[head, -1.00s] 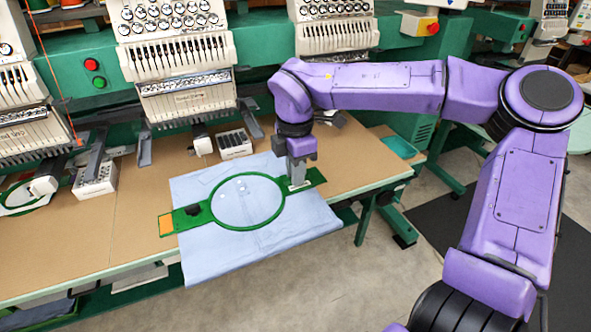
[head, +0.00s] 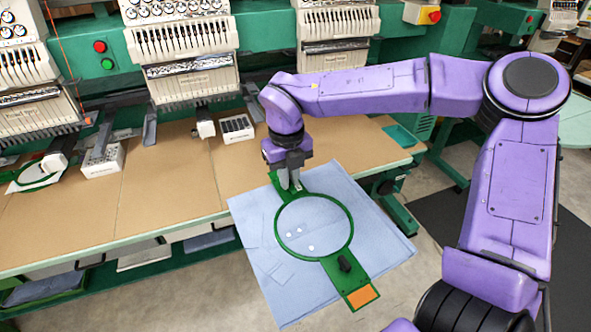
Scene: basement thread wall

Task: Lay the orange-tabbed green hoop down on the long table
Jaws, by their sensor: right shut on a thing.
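The green hoop (head: 349,240) is round, with a flat arm at each end and an orange tab (head: 362,296) on the end nearer me. Pale blue cloth (head: 375,208) is stretched in it and spreads out around it. My right gripper (head: 290,184) is shut on the hoop's far arm, at the end opposite the tab. The hoop and cloth hang over the front edge of the long table (head: 165,190), with the tab end out over the floor. Whether the cloth touches the table edge is hard to tell. My left gripper is not in view.
Embroidery machine heads (head: 185,55) stand along the back of the table. White boxes with dark slots (head: 236,129) sit below them. Another green hoop (head: 40,172) is at the far left. The table's middle and left front are bare. A green tray (head: 402,136) lies at the right end.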

